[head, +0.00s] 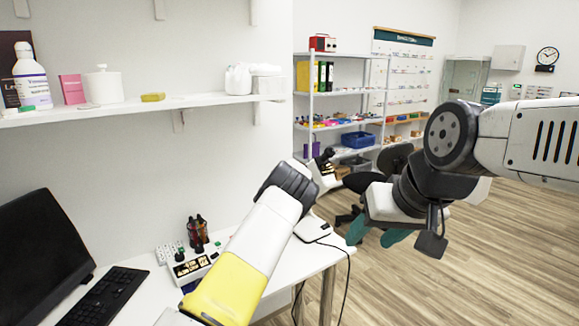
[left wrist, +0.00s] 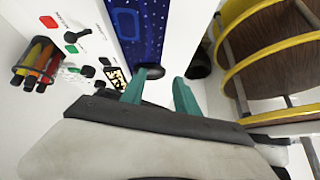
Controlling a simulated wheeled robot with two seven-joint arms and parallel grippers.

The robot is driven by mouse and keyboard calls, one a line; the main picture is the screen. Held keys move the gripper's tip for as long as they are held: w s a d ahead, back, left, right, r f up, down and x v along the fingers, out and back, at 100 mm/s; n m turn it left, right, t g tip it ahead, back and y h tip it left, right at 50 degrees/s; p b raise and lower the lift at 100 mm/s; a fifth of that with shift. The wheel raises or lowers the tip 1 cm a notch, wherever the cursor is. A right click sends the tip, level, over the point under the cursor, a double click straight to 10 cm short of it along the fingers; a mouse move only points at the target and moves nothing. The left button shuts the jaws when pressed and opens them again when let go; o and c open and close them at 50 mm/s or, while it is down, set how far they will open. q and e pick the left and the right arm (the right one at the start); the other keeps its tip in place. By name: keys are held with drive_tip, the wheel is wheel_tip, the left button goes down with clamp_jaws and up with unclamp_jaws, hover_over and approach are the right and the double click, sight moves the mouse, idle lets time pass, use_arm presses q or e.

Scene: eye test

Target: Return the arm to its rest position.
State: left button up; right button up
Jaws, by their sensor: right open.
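My right arm comes in from the right in the head view, and its right gripper (head: 377,235) hangs over open floor. Its two teal fingers are apart with nothing between them. My left arm, white and yellow, reaches up over the desk (head: 285,262) in the head view; I cannot make out its fingers there. In the left wrist view my left gripper (left wrist: 159,95) shows two teal fingers spread apart. No held object shows between them. A dark round thing lies beyond the fingertips.
A monitor (head: 40,258), a keyboard (head: 103,297), a pen cup (head: 198,232) and a control box (head: 190,268) stand on the desk. A wall shelf (head: 215,101) with bottles runs above. An office chair (head: 393,160) stands behind my right arm. The floor at right is clear.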

use_arm(q)
drive_tip(key=s+a+r+m+t+h, duration=0.1)
drive_tip(key=s+a+r+m+h, duration=0.2)
drive_tip(key=r, duration=0.4)
drive_tip(key=s+a+r+m+t+h, duration=0.1)
drive_tip(key=s+r+m+t+h, duration=0.15)
drive_tip(key=s+r, duration=0.3)
drive_tip(key=s+a+r+m+t+h, duration=0.1)
drive_tip(key=s+a+r+m, duration=0.2)
drive_tip(key=r, duration=0.5)
drive_tip(key=s+d+r+m+t, duration=0.1)
drive_tip(key=s+r+m+t, duration=0.1)
drive_tip(key=s+m, duration=0.3)
drive_tip(key=s+d+r+m+t+h, duration=0.1)
drive_tip(key=s+m, duration=0.4)
drive_tip(key=s, duration=0.5)
drive_tip(key=s+d+r+m+t, duration=0.3)
drive_tip(key=s+m, duration=0.2)
drive_tip(key=s, duration=0.3)
drive_tip(key=shift+s+r, duration=0.2)
drive_tip(key=shift+r, duration=0.05)
